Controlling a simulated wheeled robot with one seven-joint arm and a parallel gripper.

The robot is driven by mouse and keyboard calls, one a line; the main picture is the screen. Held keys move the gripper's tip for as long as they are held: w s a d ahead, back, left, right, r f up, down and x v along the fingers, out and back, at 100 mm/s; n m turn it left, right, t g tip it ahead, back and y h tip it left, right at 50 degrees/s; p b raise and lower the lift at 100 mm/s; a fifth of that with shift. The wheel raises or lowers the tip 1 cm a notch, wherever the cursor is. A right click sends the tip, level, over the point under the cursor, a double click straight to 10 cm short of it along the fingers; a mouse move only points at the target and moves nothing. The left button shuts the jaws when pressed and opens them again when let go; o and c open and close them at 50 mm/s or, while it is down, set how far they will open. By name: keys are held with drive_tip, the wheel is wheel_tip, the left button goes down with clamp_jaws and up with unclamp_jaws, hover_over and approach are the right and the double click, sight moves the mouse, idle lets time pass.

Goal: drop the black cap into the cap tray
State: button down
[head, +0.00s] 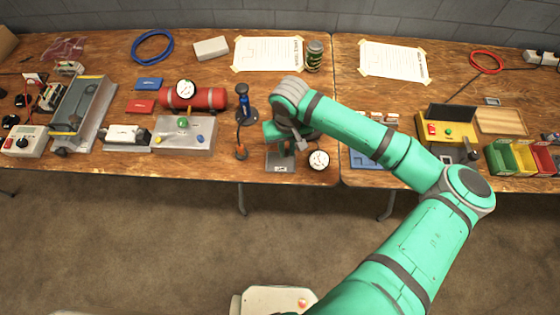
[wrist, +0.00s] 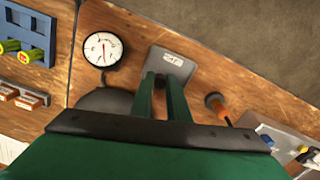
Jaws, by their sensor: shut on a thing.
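The cap tray (head: 280,162) is a small grey square tray with a white label near the table's front edge. It also shows in the wrist view (wrist: 172,64), just beyond my fingertips. My gripper (head: 288,150) points down over the tray's back part. In the wrist view its two green fingers (wrist: 161,77) are close together, shut on the black cap. The height of the fingertips above the tray is hard to tell.
A round white gauge (head: 319,160) lies right of the tray. An orange-handled tool (head: 240,152) stands to its left. A dark round object (wrist: 107,101) is partly hidden beside my gripper. A grey box with coloured knobs (head: 184,135) is farther left.

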drive_tip(key=c, duration=1.6)
unclamp_jaws()
drive_tip(key=shift+w, duration=0.1)
wheel_tip(320, 180, up, 11)
drive_tip(key=shift+f, duration=0.1)
